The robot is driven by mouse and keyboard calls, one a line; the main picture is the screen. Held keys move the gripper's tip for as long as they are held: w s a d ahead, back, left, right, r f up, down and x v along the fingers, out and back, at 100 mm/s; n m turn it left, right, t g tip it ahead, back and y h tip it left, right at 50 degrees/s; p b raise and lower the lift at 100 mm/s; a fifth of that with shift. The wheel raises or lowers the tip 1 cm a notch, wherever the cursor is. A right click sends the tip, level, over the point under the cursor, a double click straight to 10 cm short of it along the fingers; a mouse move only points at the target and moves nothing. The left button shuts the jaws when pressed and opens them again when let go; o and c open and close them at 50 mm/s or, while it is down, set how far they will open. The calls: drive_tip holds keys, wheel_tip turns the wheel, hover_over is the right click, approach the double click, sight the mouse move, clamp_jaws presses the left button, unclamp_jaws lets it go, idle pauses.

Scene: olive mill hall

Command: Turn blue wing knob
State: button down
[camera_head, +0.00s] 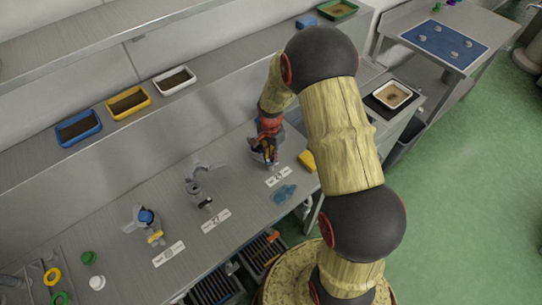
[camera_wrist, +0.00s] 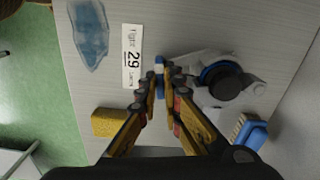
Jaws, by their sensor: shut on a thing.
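The blue wing knob (camera_wrist: 159,64) shows between my fingertips in the wrist view, on a grey metal fitting (camera_wrist: 205,65) with a black round cap. My gripper (camera_wrist: 165,82) is closed on the knob, and the fingers hide part of it. A white label (camera_wrist: 132,56) with the number 29 lies beside the fitting. In the head view, my gripper (camera_head: 266,150) reaches down to the bench at the fitting. The arm and fingers cover most of the fitting there, and I cannot tell the knob's angle.
A yellow sponge (camera_wrist: 108,122), a blue brush (camera_wrist: 252,132) and a translucent blue patch (camera_wrist: 90,38) lie close by. A raised shelf holds trays, including a yellow one (camera_head: 148,101).

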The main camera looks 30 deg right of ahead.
drive_tip(key=shift+m, duration=0.8)
drive_tip(key=c, duration=2)
unclamp_jaws()
drive_tip(key=shift+c, duration=0.2)
drive_tip(key=shift+o, duration=0.4)
wheel_tip(320, 180, up, 12)
